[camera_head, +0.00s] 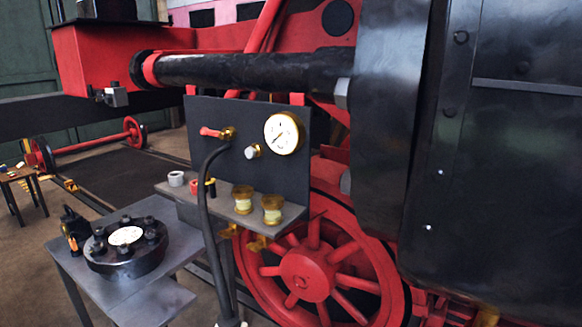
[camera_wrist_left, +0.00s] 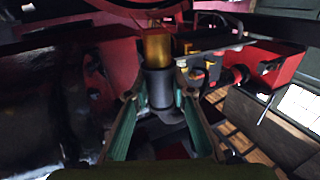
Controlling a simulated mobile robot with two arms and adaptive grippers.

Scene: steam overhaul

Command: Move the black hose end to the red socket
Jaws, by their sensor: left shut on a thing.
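A small red socket (camera_head: 194,187) stands on the shelf, left of the hose and beside a grey one. In the left wrist view, my left gripper (camera_wrist_left: 164,101) has its green-lined fingers closed around a dark cylinder with a brass top, apparently the black hose end (camera_wrist_left: 159,88). My left gripper cannot be made out in the head view. My right gripper is in neither view.
The panel (camera_head: 265,165) carries a red-handled valve (camera_head: 216,133) and a gauge (camera_head: 283,133). The shelf holds a grey socket (camera_head: 176,178) and two brass cups (camera_head: 242,199). A bolted black flange (camera_head: 126,246) sits on the table at left. A red wheel (camera_head: 306,274) stands behind.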

